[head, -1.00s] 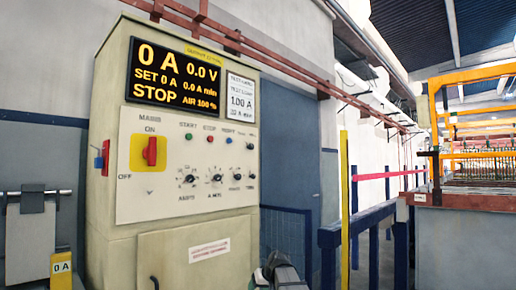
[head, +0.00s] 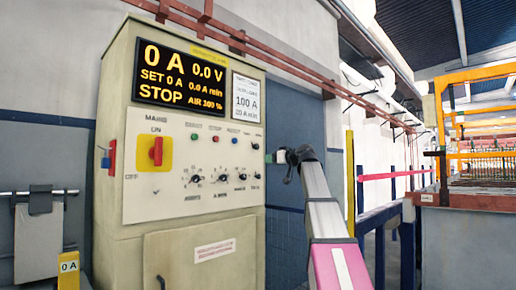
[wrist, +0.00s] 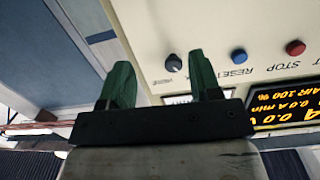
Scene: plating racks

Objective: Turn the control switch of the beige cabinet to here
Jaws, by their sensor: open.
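The beige cabinet (head: 120,225) stands left of centre in the head view. A small dark knob (head: 255,146) sits at the upper right of its white panel; I take it as the control switch. In the wrist view, upside down, this knob (wrist: 173,62) has a white pointer mark, but its lettering is too blurred to read surely. My gripper (head: 271,158) is at the cabinet's right edge, close to the knob. In the wrist view my gripper (wrist: 158,62) has its green fingers apart, with the knob showing beyond the gap. Nothing is held.
The panel also carries a red main switch (head: 156,152) on a yellow plate, coloured push buttons and several lower dials (head: 196,179). A lit display (head: 180,76) is above. A blue railing and yellow post (head: 350,185) stand to the right.

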